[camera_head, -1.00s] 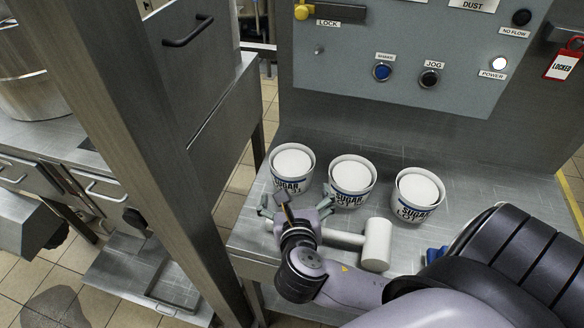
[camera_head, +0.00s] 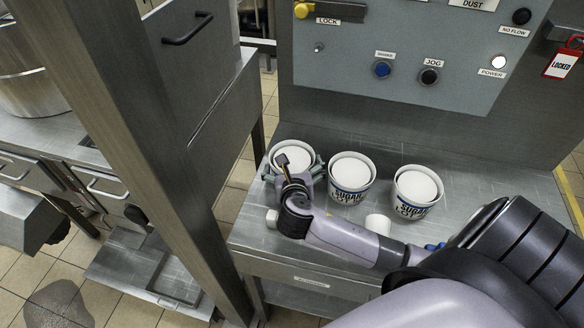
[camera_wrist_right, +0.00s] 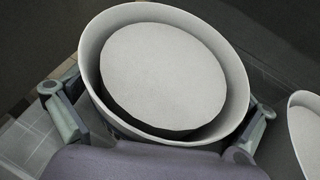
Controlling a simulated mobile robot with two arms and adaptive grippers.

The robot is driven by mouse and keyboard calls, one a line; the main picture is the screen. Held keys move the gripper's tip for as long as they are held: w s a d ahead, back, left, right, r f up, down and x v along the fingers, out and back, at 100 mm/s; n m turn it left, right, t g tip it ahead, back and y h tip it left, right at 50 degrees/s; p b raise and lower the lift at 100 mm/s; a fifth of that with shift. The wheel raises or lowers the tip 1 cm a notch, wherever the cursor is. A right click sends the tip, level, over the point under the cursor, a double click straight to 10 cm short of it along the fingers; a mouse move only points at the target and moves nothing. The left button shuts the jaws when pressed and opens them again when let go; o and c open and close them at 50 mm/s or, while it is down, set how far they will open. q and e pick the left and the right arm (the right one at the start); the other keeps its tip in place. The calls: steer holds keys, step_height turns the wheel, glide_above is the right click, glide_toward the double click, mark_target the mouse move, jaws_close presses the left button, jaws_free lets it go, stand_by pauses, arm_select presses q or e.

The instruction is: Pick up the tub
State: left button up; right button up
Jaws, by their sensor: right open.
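Three white tubs labelled "SUGAR", filled with white contents, stand in a row on the steel shelf: the left tub (camera_head: 292,154), the middle tub (camera_head: 350,184) and the right tub (camera_head: 416,192). My right gripper (camera_head: 292,172) is open around the left tub, with one finger on each side. In the right wrist view the left tub (camera_wrist_right: 165,70) fills the space between the spread fingers of the right gripper (camera_wrist_right: 155,125). I cannot tell whether the fingers touch it. My arm hides the tub's lower front. My left gripper does not show.
A white mallet-like object (camera_head: 377,224) lies on the shelf, partly hidden behind my right arm. The control panel (camera_head: 400,45) rises behind the tubs. A steel post (camera_head: 150,150) stands to the left. The middle tub stands close to the right finger.

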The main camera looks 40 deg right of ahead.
steer(key=shift+c, duration=0.6)
steer(key=c, duration=1.3)
steer(key=shift+r, duration=0.1)
steer(key=shift+c, duration=0.3)
steer(key=shift+r, duration=0.1)
